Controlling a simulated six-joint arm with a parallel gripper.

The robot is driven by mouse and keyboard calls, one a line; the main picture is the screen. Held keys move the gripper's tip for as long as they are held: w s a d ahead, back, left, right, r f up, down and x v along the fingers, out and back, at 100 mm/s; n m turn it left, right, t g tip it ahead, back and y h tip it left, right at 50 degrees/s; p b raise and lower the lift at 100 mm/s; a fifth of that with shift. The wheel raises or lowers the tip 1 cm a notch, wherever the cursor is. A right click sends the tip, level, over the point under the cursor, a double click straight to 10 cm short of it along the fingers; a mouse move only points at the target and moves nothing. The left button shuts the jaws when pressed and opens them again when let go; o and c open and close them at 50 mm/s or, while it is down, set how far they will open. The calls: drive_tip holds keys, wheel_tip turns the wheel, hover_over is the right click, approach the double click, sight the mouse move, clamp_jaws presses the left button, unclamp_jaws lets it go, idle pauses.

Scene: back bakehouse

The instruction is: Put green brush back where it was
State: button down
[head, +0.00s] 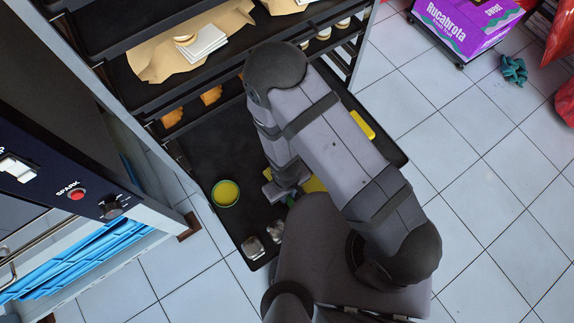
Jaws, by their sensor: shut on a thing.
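My gripper (281,190) is low over the pulled-out black tray (209,151) in the head view, mostly hidden by my own arm. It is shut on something.
A green-rimmed bowl with yellow contents (226,194) and two small metallic things (253,247) are on the tray left of my arm. Yellow pieces (361,124) show around the arm. Rack shelves (95,45) stand above; a control panel (75,190) is at left.

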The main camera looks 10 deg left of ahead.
drive_tip(key=shift+f, duration=0.25)
drive_tip(key=c, duration=1.7)
unclamp_jaws()
drive_tip(key=shift+o, duration=0.2)
drive_tip(key=shift+r, duration=0.1)
wheel_tip(320, 180, up, 12)
drive_tip(key=p, duration=0.5)
drive_tip(key=shift+w+a+r, duration=0.1)
drive_tip(key=shift+w, duration=0.05)
